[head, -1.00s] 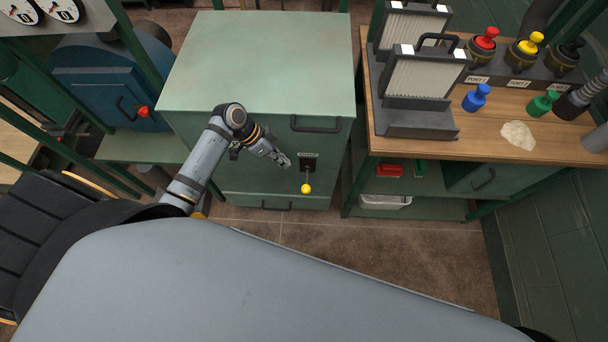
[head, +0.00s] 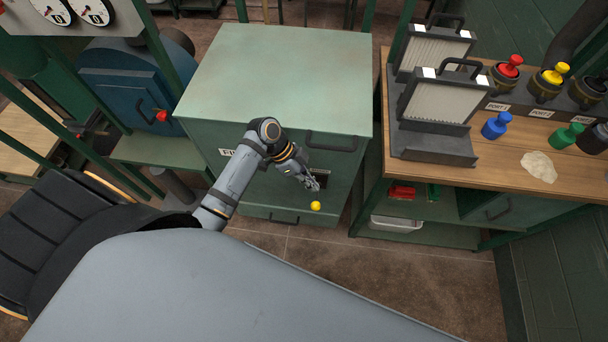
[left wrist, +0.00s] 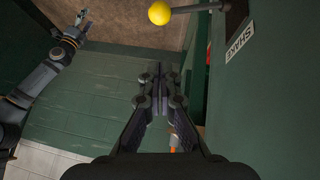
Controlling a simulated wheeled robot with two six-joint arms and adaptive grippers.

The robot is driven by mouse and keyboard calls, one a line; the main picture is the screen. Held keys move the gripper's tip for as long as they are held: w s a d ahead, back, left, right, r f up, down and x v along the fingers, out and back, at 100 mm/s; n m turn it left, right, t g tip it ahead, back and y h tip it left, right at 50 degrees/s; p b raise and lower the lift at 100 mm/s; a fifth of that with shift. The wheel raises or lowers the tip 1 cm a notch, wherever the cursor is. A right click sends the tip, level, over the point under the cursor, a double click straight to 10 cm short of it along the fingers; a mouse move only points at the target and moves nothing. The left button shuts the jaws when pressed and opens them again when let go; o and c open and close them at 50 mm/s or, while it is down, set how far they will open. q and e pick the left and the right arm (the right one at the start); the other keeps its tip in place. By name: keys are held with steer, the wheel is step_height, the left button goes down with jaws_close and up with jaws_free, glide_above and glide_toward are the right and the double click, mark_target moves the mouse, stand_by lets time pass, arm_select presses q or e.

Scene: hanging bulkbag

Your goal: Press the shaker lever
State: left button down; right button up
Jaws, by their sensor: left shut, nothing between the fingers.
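The shaker lever shows as a yellow knob (head: 315,206) on the front of a green cabinet (head: 280,70). In the left wrist view the yellow knob (left wrist: 159,13) sits on a dark rod at the top, beside a partly cut-off label (left wrist: 240,42). My left gripper (head: 312,184) is shut and empty, just above the knob in the head view, covering part of the lever's mount. In the left wrist view its fingertips (left wrist: 156,75) are together, apart from the knob. My right gripper (left wrist: 82,17) shows small at the upper left of that view; its jaws are unclear.
A cabinet handle (head: 332,141) lies just above my left gripper. A wooden bench (head: 460,160) with filter panels and coloured knobs stands at right. A blue round-fronted unit (head: 130,85) stands at left. Open floor (head: 400,270) lies below the cabinet.

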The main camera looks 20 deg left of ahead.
mark_target(317, 196)
arm_select(q)
steer(key=x, duration=0.3)
steer(key=shift+d+f, duration=0.25)
steer(key=shift+d, duration=0.05)
steer(key=f, duration=0.2)
steer(key=shift+s+a+f, duration=0.25)
steer(key=shift+s+a, duration=0.05)
steer(key=shift+s+a+f, duration=0.1)
steer(key=shift+s+f, duration=0.05)
steer(key=shift+f, duration=0.45)
steer(key=shift+s+f, duration=0.1)
